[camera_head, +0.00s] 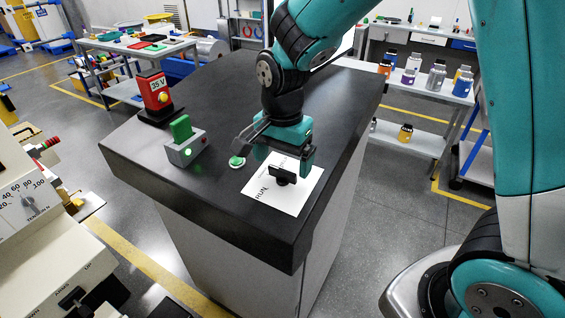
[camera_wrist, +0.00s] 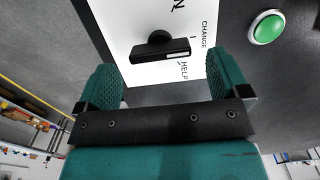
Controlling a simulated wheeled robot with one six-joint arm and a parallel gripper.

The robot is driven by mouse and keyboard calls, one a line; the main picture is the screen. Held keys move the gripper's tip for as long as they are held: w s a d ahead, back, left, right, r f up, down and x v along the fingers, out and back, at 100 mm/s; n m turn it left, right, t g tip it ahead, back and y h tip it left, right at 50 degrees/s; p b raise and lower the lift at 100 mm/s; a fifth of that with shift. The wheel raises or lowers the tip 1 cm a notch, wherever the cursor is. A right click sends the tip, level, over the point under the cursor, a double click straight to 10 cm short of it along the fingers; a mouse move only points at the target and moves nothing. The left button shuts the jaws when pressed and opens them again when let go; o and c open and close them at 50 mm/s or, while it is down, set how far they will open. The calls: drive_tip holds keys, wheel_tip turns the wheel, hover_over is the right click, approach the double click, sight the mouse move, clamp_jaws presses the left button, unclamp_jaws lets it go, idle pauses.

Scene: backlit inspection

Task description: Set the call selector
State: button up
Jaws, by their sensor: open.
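The call selector is a black bar-shaped knob (camera_head: 282,175) on a white label plate (camera_head: 298,199) at the front of the dark worktop. RUN is legible on the plate in the head view. In the wrist view the knob (camera_wrist: 160,46) lies crosswise with a pale line on its near face, and CHANGE and HELP are printed to its right and lower right. Which word it points at I cannot tell. My gripper (camera_head: 279,152) is open just above the knob. In the wrist view the teal fingers of my gripper (camera_wrist: 166,82) stand left and right of it, apart from it.
A green button (camera_head: 237,161) sits left of the plate; it also shows in the wrist view (camera_wrist: 267,28). A grey box with a green top (camera_head: 184,141) and a red 35 V unit (camera_head: 154,92) stand farther left. The worktop (camera_head: 225,213) is clear in front.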

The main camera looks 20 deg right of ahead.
drive_tip(key=shift+f, duration=1.2)
drive_tip(key=c, duration=0.9)
drive_tip(key=shift+c, duration=0.2)
drive_tip(key=shift+n, duration=0.4)
drive_tip(key=n, duration=0.2)
drive_tip(key=n+p, duration=0.1)
drive_tip(key=n, duration=0.1)
drive_tip(key=shift+w+a+r+n+g+h+p, duration=0.1)
drive_tip(key=shift+n+g+h+p, duration=0.2)
drive_tip(key=shift+n+h, duration=0.1)
drive_tip(key=n+p, duration=0.1)
drive_tip(key=n, duration=0.5)
drive_tip(key=shift+a+h, duration=0.15)
drive_tip(key=shift+h, duration=0.25)
